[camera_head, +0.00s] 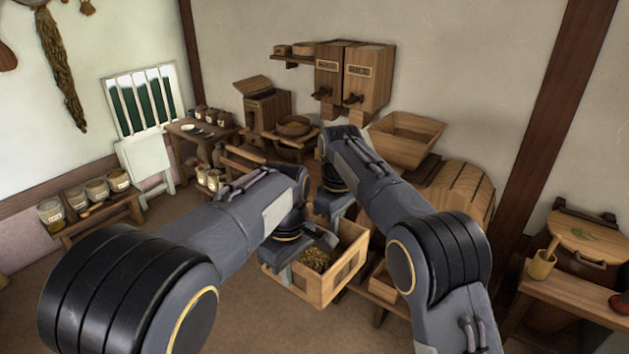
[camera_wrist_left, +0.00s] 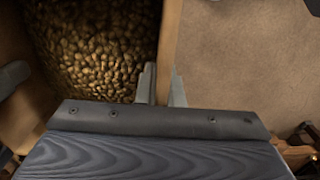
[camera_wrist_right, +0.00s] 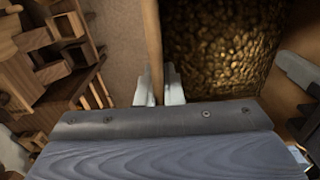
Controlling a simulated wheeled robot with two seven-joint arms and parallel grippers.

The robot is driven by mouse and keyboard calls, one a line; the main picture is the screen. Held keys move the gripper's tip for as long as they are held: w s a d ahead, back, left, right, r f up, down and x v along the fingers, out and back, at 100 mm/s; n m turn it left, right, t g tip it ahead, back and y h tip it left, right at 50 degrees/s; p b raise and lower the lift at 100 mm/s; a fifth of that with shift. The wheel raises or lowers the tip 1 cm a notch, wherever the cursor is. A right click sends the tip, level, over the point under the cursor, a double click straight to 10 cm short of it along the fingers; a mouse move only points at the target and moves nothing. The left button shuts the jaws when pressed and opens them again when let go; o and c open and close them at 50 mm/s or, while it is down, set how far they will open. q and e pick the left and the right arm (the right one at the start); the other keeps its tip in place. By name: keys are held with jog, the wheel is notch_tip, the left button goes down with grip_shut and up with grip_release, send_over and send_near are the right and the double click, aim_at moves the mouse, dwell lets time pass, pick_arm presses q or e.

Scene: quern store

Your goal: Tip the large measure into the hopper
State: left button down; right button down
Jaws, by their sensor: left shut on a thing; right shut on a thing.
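The large measure (camera_head: 347,277) is an open wooden box of brown grain, roughly level, at the lower middle of the head view. My left gripper (camera_wrist_left: 162,88) is shut on one wall of it, and my right gripper (camera_wrist_right: 158,88) is shut on another wall. The grain shows beside the jaws in the left wrist view (camera_wrist_left: 100,50) and the right wrist view (camera_wrist_right: 218,40). My forearms hide part of the box and both fingertips in the head view. The hopper (camera_head: 412,133) looks like the flared, open wooden trough behind my right arm.
A slatted wooden barrel-shaped body (camera_head: 462,190) stands below the trough. Two wall bins with taps (camera_head: 368,72) hang behind. A bench with jars (camera_head: 98,205) is at left, and a small table (camera_head: 575,290) at right. The floor at left is clear.

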pick_arm(q)
jog(key=shift+s, duration=0.2)
pick_arm(e)
jog(key=shift+s+r, duration=0.1)
jog(key=shift+s, duration=0.05)
